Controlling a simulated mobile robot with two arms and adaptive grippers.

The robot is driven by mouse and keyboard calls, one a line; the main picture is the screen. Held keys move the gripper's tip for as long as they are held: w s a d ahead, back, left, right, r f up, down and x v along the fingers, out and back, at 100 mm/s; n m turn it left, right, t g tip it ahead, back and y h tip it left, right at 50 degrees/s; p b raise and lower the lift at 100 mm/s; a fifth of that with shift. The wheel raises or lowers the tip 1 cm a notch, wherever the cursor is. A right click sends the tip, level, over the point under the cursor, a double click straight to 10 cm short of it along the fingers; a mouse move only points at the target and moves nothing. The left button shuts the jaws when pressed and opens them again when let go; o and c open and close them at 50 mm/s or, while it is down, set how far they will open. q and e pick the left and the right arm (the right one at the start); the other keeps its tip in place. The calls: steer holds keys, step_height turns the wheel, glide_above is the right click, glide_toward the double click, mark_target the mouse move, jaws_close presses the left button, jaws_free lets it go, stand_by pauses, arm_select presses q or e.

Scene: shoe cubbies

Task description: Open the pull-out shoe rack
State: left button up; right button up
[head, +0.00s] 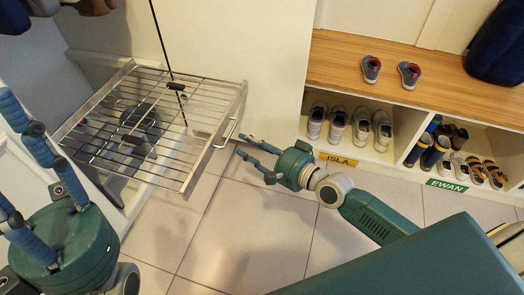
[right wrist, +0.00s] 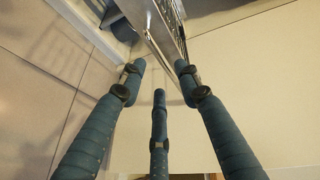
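The pull-out shoe rack (head: 180,88) is a silver wire shelf at the left in the head view, standing out from its cabinet. Its bar handle (head: 230,131) is on the front edge, facing right. My right gripper (head: 243,146) is open just right of the handle, its fingers pointing left at it. In the right wrist view, the rack's metal side (right wrist: 152,18) lies beyond the spread fingers (right wrist: 160,75). I cannot tell whether a finger touches the handle. My left gripper (head: 25,150) is open and empty at the left edge, fingers up.
Dark items (head: 140,116) show through the rack's wires. A wooden-topped bench (head: 440,95) with shoe cubbies, labelled ISLA and EWAN, stands at the right. Small shoes (head: 371,69) and a dark blue bag (head: 498,48) are on top. The tiled floor (head: 160,235) in front is clear.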

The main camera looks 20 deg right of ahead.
steer(key=v, duration=0.5)
steer(key=shift+s+d+r, duration=0.15)
steer(key=shift+s, duration=0.1)
